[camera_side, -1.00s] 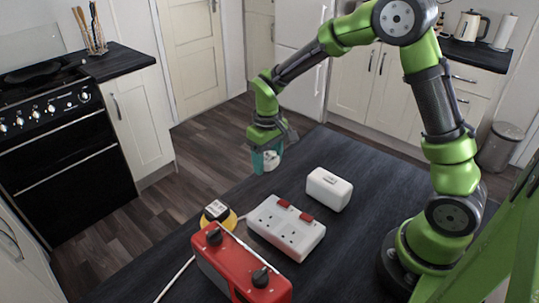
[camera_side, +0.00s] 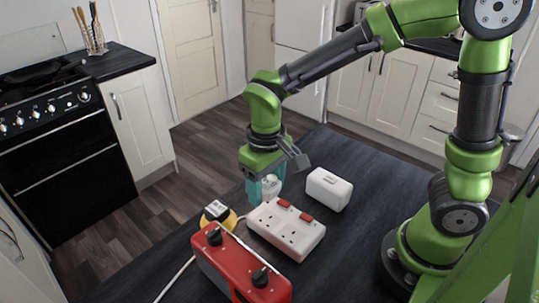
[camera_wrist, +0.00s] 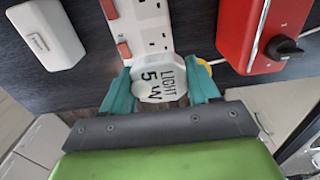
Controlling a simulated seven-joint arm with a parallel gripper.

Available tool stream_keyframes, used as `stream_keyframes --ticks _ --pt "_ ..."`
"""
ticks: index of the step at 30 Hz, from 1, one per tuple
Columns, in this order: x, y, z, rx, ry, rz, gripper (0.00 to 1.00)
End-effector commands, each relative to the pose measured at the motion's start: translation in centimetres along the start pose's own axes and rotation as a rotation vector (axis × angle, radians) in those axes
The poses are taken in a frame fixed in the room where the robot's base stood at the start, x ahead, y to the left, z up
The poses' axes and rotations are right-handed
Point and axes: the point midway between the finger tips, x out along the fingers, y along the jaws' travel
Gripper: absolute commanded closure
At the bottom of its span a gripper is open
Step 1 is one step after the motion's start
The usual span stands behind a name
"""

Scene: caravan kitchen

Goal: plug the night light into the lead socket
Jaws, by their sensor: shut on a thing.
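The night light (camera_wrist: 161,79) is a white many-sided block marked "LIGHT 5W". My gripper (camera_wrist: 161,92) is shut on it, with one teal finger on each side. In the side view my gripper (camera_side: 262,190) holds the light (camera_side: 270,184) near the far left end of a white socket block (camera_side: 285,228) with red switches. A yellow round base with a white top (camera_side: 217,212) sits left of that block. I cannot tell which of the two is the lead socket. The light's underside is hidden, and contact below it is unclear.
A red box with black knobs (camera_side: 238,262) stands in front of the socket block. A white box (camera_side: 328,189) lies behind it, to the right. A white cable (camera_side: 176,277) runs across the dark table (camera_side: 345,255). Table to the right is clear.

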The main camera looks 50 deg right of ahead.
Motion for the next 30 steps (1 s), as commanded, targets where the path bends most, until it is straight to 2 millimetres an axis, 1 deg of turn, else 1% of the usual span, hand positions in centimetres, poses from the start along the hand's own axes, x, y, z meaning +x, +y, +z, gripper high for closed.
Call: stream_keyframes --ticks 18,24,30 --pt "5.8 0.0 0.0 -0.002 -0.003 0.001 0.70" --pt "6.8 0.0 0.0 -0.002 -0.002 0.001 0.70" --pt "7.1 0.0 0.0 -0.002 0.000 0.000 0.70"
